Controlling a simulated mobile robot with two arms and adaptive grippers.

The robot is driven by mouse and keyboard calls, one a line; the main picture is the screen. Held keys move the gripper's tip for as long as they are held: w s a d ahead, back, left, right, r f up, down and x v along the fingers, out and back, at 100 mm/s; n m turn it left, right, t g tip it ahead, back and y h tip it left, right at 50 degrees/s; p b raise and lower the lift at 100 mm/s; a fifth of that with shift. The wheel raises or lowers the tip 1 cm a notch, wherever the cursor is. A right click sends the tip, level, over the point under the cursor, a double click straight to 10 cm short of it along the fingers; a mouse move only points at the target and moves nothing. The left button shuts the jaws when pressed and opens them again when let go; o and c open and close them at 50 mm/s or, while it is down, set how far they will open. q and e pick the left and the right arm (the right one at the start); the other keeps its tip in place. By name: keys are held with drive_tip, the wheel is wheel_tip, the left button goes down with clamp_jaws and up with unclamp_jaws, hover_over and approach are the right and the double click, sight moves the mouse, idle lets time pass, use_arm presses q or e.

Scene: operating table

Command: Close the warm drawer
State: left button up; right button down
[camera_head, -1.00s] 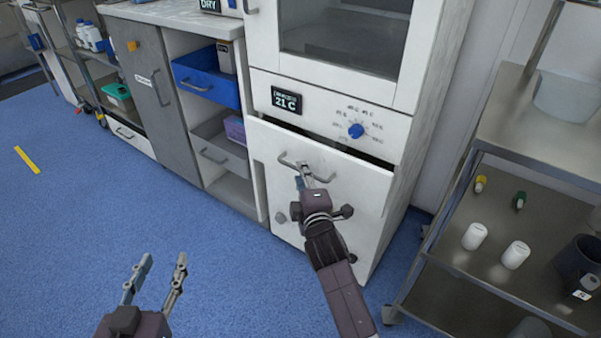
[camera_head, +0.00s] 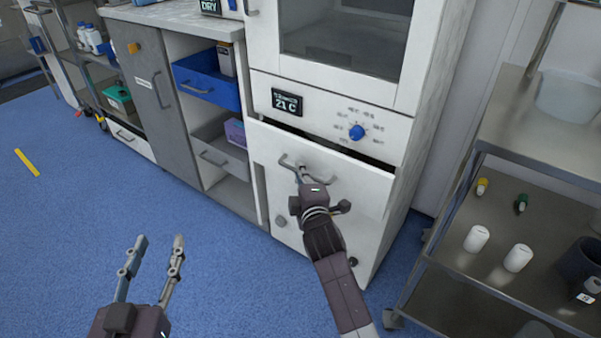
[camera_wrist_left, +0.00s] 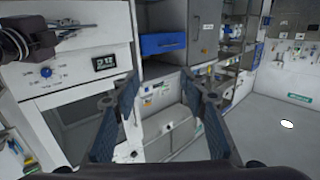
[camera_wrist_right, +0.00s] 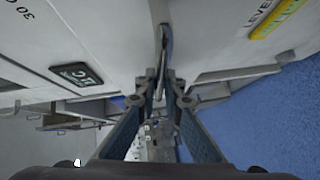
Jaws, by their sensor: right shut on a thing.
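The warm drawer (camera_head: 345,192) is the white front under the temperature panel (camera_head: 287,101). It stands slightly out from the cabinet, with a dark gap along its top edge. My right gripper (camera_head: 303,173) is shut on its grey bar handle (camera_head: 325,180). The right wrist view shows the fingers (camera_wrist_right: 160,84) close around the thin handle (camera_wrist_right: 166,45). My left gripper (camera_head: 158,240) is open and empty over the blue floor, left of the drawer. Its spread fingers (camera_wrist_left: 156,92) also show in the left wrist view. My right arm hides part of the drawer front.
A steel cart (camera_head: 505,140) with white bottles stands right of the cabinet. A blue open drawer (camera_head: 206,82) and a grey drawer (camera_head: 220,155) stick out of the unit on the left.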

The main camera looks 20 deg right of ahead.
sight(309, 165)
idle(0.3)
drive_tip(key=w+d+p, duration=0.1)
drive_tip(key=w+d, duration=0.1)
drive_tip(key=d, duration=0.1)
drive_tip(key=shift+w, duration=0.2)
drive_tip(key=shift+w+d+r, duration=0.1)
drive_tip(key=shift+d, duration=0.15)
use_arm(q)
wheel_tip(309, 165, down, 7)
drive_tip(key=s+a+g+y, duration=0.1)
drive_tip(key=s+g, duration=0.1)
drive_tip(key=g, duration=0.1)
drive_tip(key=shift+s+a+g, duration=0.15)
drive_tip(key=shift+a+g, duration=0.2)
drive_tip(key=shift+g, duration=0.05)
use_arm(e)
drive_tip(key=c, duration=2.1)
unclamp_jaws()
drive_tip(key=shift+w+d, duration=0.1)
use_arm(q)
drive_tip(key=shift+d, duration=0.1)
use_arm(e)
drive_tip(key=s, duration=0.4)
drive_tip(key=s+a+r, duration=0.1)
drive_tip(key=s, duration=0.6)
drive_tip(key=shift+s+a+r, duration=0.25)
drive_tip(key=shift+s, duration=0.15)
